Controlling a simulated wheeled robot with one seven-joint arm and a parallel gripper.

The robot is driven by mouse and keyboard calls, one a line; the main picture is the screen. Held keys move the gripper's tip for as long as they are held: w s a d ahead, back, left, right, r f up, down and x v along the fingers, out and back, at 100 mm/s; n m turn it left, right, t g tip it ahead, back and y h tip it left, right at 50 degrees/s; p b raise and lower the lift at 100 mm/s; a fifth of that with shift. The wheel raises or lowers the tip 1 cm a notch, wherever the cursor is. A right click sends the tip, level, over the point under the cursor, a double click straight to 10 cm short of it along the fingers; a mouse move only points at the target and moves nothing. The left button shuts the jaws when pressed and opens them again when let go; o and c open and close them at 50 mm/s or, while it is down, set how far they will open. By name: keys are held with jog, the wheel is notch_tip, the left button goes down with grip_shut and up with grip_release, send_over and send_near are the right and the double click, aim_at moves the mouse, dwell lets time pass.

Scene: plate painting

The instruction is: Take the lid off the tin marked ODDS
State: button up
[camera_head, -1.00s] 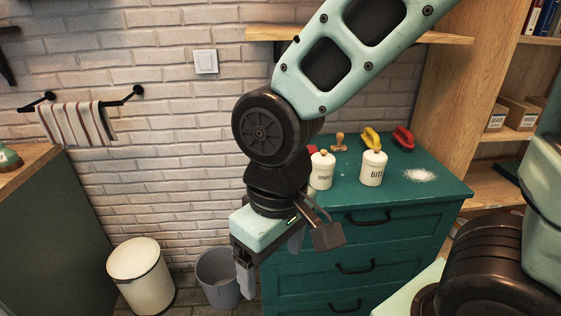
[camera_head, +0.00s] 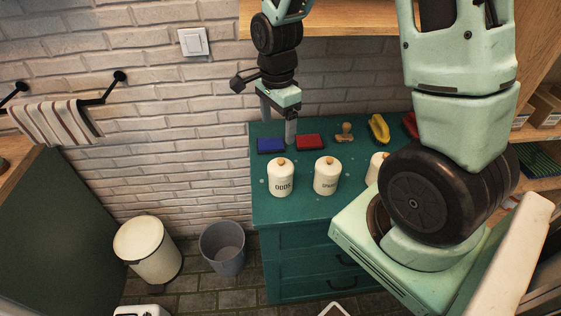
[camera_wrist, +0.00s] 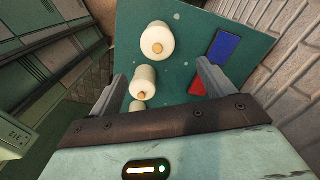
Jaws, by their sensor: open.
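The tin marked ODDS (camera_head: 280,180) stands upright on the green cabinet top (camera_head: 262,207). It is white, with its lid (camera_head: 280,166) on and a wooden knob on top. In the wrist view the tin at the top (camera_wrist: 158,42), nearest the blue pad, appears to be the ODDS one; its label is hidden. My gripper (camera_head: 279,124) is open and empty, behind and above the tin and apart from it. In the wrist view its spread fingers (camera_wrist: 162,76) point toward the cabinet top.
A second white tin (camera_head: 326,177) stands just right of ODDS; a third (camera_head: 375,169) is partly behind my arm. A blue pad (camera_head: 271,146), red pad (camera_head: 309,142), wooden stamp (camera_head: 345,132) and yellow object (camera_head: 378,128) lie behind. A shelf (camera_head: 340,32) hangs above.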

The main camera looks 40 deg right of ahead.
jog(key=p, duration=0.1)
send_over(281, 160)
jog(key=f, duration=0.6)
jog(key=shift+w+a+f, duration=0.2)
jog(key=shift+w+f, duration=0.15)
jog(key=shift+s+d+f+p, duration=0.15)
jog(key=shift+f+p, duration=0.5)
jog(key=shift+f, duration=0.7)
jog(key=shift+s+d+f+p, duration=0.15)
jog(key=shift+f+p, duration=0.5)
jog(key=shift+f, duration=0.65)
jog(key=shift+a, duration=0.1)
jog(key=c, duration=1.1)
